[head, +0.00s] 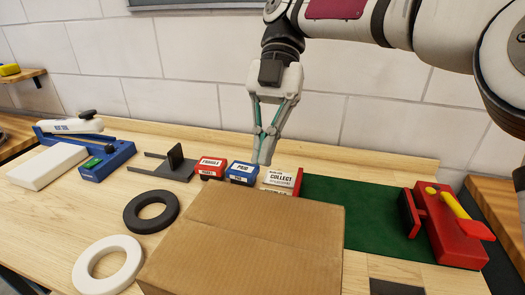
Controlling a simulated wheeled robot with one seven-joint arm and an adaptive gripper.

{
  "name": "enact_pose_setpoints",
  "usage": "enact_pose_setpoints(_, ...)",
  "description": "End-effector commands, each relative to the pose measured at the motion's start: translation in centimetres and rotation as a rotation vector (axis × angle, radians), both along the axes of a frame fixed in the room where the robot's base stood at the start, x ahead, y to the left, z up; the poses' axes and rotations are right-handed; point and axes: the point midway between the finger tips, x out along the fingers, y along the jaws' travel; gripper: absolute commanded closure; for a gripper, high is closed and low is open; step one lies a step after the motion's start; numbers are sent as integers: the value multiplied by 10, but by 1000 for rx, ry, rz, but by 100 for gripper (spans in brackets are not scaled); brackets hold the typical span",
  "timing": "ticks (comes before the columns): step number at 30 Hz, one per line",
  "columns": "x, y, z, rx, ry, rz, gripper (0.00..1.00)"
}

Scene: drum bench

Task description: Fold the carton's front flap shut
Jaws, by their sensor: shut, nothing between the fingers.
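The brown cardboard carton (250,235) stands at the front middle of the bench in the head view, its top face towards me. My gripper (263,160) hangs pointing down above the back of the bench, behind the carton.
Behind the carton stand a red block (210,166), a blue block (241,173) and the "COLLECT" block (281,179). A black ring (133,222) and a white ring (80,270) lie left. A green mat (370,205) and a red tape dispenser (455,240) are right.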

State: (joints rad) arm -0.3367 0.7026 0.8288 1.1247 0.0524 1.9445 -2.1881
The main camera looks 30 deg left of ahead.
Motion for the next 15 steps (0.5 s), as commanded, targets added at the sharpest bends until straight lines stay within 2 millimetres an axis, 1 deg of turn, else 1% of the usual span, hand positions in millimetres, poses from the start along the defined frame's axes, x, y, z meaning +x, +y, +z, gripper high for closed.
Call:
enact_pose_setpoints(2, -4, 0, 6, 4, -24, -2, 100)
enact_pose_setpoints(5, -18, -2, 17, 20, -108, -14, 100)
enact_pose_setpoints(9, -44, -8, 34, 59, -307, -32, 100)
enact_pose_setpoints(12, -60, -14, 41, 90, -456, -32, 100)
enact_pose_setpoints(15, -71, -21, 45, 116, -583, -23, 100)
